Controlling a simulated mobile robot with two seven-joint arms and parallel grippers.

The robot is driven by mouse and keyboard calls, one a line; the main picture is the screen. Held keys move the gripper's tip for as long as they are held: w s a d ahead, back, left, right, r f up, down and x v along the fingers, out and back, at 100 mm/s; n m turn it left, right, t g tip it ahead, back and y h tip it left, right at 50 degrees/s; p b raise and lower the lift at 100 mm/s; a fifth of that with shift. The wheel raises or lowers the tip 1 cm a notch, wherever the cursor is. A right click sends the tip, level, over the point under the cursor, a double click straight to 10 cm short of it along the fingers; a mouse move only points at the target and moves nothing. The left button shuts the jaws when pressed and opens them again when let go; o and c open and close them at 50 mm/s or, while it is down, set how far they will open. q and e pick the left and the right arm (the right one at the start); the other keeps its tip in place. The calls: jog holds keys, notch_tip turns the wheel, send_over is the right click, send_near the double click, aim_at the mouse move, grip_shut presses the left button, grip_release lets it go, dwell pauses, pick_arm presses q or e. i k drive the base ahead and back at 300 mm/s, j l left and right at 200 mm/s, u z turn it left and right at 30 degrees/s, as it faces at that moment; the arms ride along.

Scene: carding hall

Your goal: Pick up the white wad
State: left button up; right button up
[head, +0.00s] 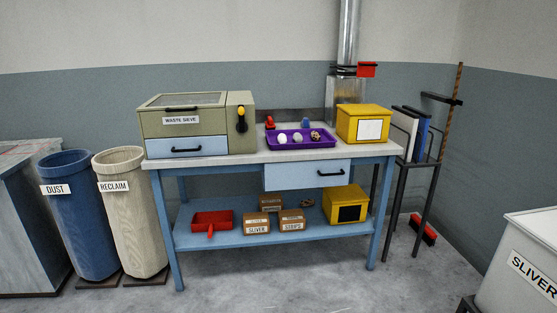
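A white wad (282,138) lies in a purple tray (301,145) on the workbench top. It is the leftmost of the wads in the tray. Beside it lie a greyish wad (297,138) and a brown speckled wad (315,136). Neither of my grippers shows in the head view.
The bench (215,161) carries a waste sieve box (165,127) left of the tray and a yellow box (364,124) right of it. A red item (270,122) and a blue item (305,123) stand behind the tray. Dust (75,225) and reclaim (133,220) bins stand left. Floor in front is clear.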

aim_at(281, 138)
jog(key=i+l+u, duration=0.1)
jog(key=i, duration=1.3)
